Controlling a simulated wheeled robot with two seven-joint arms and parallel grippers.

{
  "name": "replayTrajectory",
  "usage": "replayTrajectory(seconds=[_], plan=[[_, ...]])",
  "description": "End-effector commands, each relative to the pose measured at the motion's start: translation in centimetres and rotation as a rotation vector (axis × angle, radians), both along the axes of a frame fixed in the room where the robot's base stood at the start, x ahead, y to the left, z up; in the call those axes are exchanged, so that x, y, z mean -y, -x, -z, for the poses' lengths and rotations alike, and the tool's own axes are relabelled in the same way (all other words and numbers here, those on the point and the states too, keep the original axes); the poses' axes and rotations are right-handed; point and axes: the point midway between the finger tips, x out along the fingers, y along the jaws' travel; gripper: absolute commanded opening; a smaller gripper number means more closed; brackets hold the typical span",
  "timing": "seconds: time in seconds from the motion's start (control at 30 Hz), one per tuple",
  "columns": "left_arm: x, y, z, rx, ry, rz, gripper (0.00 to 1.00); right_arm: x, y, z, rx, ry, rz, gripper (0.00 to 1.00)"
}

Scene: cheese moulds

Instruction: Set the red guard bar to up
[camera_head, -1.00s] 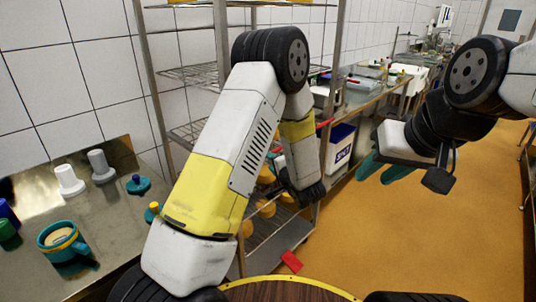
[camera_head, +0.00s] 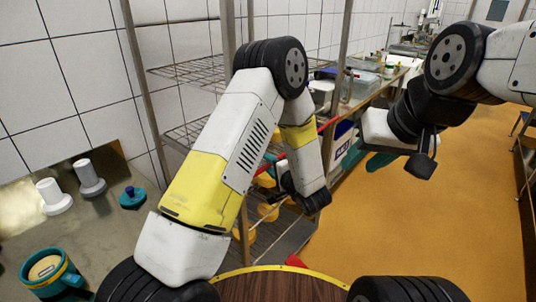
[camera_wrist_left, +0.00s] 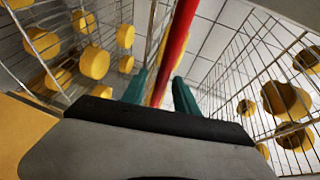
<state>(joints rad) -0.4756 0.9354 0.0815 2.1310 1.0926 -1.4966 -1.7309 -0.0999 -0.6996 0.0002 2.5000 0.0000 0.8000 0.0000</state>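The red guard bar (camera_head: 329,125) runs slanting across the front of the wire rack, partly hidden behind my left arm. In the left wrist view the bar (camera_wrist_left: 178,35) comes down from the top between the teal fingers of my left gripper (camera_wrist_left: 159,92). The fingers stand apart, one on each side of the bar, with a gap showing beside it. In the head view my left gripper (camera_head: 281,176) is at the rack, mostly hidden by my forearm. My right gripper (camera_head: 378,160) is away from the rack, over the floor, its teal fingers partly hidden and apparently empty.
The rack (camera_head: 180,72) has wire shelves with several yellow cheeses (camera_wrist_left: 95,62). A steel table (camera_head: 95,225) at left holds white moulds (camera_head: 90,178), a blue-teal piece (camera_head: 132,198) and a teal mug-like mould (camera_head: 50,272). The orange floor (camera_head: 440,220) at right is open.

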Motion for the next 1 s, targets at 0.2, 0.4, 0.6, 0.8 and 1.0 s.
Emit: replayTrajectory(seconds=[0.2,0.4,0.6,0.8,1.0], plan=[[0.06,0.01,0.01,0.000,0.000,0.000,0.36,0.00,0.01,-0.02,0.001,0.000,0.000,0.36],[0.04,0.00,0.00,0.001,0.001,0.000,0.04,0.00,0.01,-0.01,0.000,0.000,0.000,0.36],[0.02,0.00,0.00,0.001,0.001,0.000,0.00,0.00,0.01,-0.01,0.000,0.000,0.000,0.36],[0.02,0.00,-0.02,0.001,0.000,0.000,0.00,0.00,0.01,-0.01,0.000,0.000,0.000,0.36],[0.02,0.00,-0.02,0.001,0.000,0.000,0.00,0.00,0.01,-0.01,0.000,0.000,0.000,0.36]])
